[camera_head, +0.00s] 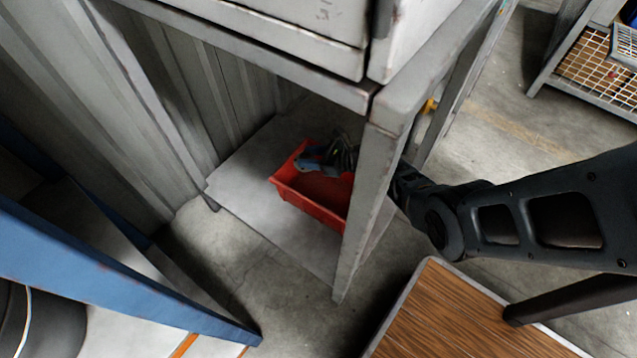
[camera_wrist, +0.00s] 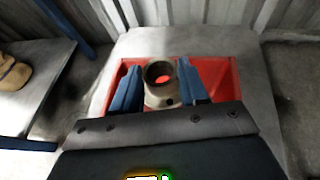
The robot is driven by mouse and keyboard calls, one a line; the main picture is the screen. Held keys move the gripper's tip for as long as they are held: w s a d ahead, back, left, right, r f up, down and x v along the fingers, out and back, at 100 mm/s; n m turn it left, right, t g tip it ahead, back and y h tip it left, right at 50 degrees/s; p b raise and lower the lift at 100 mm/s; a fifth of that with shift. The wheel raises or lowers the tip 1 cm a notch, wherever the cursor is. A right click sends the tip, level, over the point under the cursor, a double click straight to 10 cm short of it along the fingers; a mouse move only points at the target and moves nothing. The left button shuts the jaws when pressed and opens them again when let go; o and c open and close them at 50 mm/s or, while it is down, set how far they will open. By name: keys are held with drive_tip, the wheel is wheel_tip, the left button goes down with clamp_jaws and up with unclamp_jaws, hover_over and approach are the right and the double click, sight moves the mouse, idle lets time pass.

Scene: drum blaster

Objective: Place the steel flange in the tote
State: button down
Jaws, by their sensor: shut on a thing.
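The red tote (camera_head: 309,200) stands on the low grey shelf of a workbench, partly hidden behind a front leg. It also shows in the wrist view (camera_wrist: 222,70). The steel flange (camera_wrist: 159,86), a grey ring with a collar, is between the blue fingers of my gripper (camera_wrist: 159,83), which is shut on it. Red tote floor shows through its hole. In the head view, my gripper (camera_head: 312,162) is over the tote's back part; the flange cannot be made out there. I cannot tell how far the flange is above the tote floor.
The workbench leg (camera_head: 368,200) stands in front of my forearm and tote. The bare shelf (camera_head: 240,197) has free room left of the tote. A corrugated wall is behind. A blue-edged bench (camera_head: 110,280) is at left, a wood-topped table (camera_head: 450,315) at front.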

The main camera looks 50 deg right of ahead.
drive_tip(key=shift+w+d+f+b, duration=0.1)
drive_tip(key=shift+w+f+b, duration=0.05)
drive_tip(key=shift+f+b, duration=1.35)
drive_tip(key=shift+w+d+f+b, duration=0.1)
drive_tip(key=shift+f+b, duration=0.95)
drive_tip(key=shift+f, duration=0.75)
drive_tip(key=shift+w+f+b, duration=0.15)
drive_tip(key=shift+f+b, duration=1.15)
drive_tip(key=shift+f, duration=0.35)
drive_tip(key=shift+f+b, duration=0.35)
drive_tip(key=shift+b, duration=0.05)
drive_tip(key=shift+f+b, duration=0.3)
drive_tip(key=shift+b, duration=0.05)
drive_tip(key=c, duration=0.6)
unclamp_jaws()
drive_tip(key=shift+s+a, duration=0.1)
